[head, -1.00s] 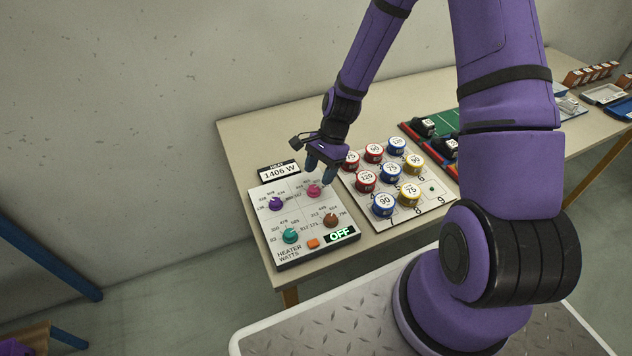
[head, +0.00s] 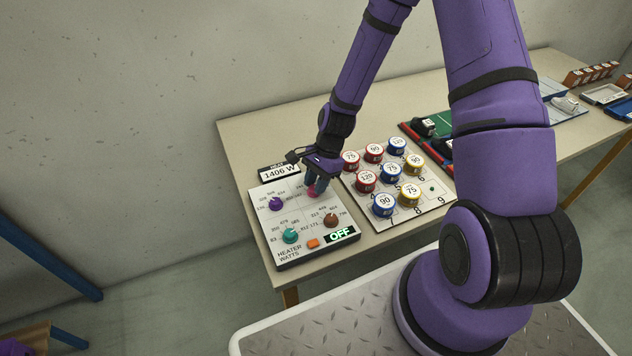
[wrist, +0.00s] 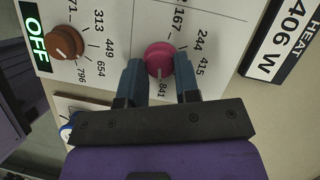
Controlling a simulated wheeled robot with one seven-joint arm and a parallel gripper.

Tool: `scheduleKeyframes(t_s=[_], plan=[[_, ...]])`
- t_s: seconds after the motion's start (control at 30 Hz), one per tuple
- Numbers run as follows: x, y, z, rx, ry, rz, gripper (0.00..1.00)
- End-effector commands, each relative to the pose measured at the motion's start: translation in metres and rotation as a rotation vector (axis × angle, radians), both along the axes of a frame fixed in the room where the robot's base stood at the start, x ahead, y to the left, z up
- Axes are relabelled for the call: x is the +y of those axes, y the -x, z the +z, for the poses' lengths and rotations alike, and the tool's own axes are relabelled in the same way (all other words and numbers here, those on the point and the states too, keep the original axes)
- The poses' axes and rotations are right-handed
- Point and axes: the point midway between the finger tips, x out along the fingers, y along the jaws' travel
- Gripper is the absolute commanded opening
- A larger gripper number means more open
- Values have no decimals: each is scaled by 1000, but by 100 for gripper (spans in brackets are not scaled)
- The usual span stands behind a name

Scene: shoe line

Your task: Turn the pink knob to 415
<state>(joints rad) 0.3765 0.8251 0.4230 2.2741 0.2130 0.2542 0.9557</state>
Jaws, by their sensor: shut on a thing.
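The pink knob (wrist: 159,56) sits between the two blue fingertips of my gripper (wrist: 160,68) in the wrist view, with a finger at each side. My gripper is shut on it. The printed values 167, 244, 415 and 841 stand around the knob. A pale mark on the knob seems to point toward 841, partly between the fingers. In the head view my gripper (head: 318,186) is down over the panel, and only a bit of the pink knob (head: 311,193) shows. The heater panel (head: 284,250) lies on the table.
The panel also bears a purple knob (head: 275,203), a teal knob (head: 291,236), a brown knob (head: 331,221) and an orange button (head: 313,244). Its sign (head: 340,235) reads OFF. The heat display (head: 279,171) reads 1406 W. A board (head: 432,209) with several labelled round tins stands close right.

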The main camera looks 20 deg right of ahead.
Motion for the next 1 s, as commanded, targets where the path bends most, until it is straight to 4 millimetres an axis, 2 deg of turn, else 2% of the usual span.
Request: scheduleKeyframes(t_s=[0.37,1.0], plan=[[1,-1,0,-1,0,91,6],[4,-5,0,-2,1,653,6]])
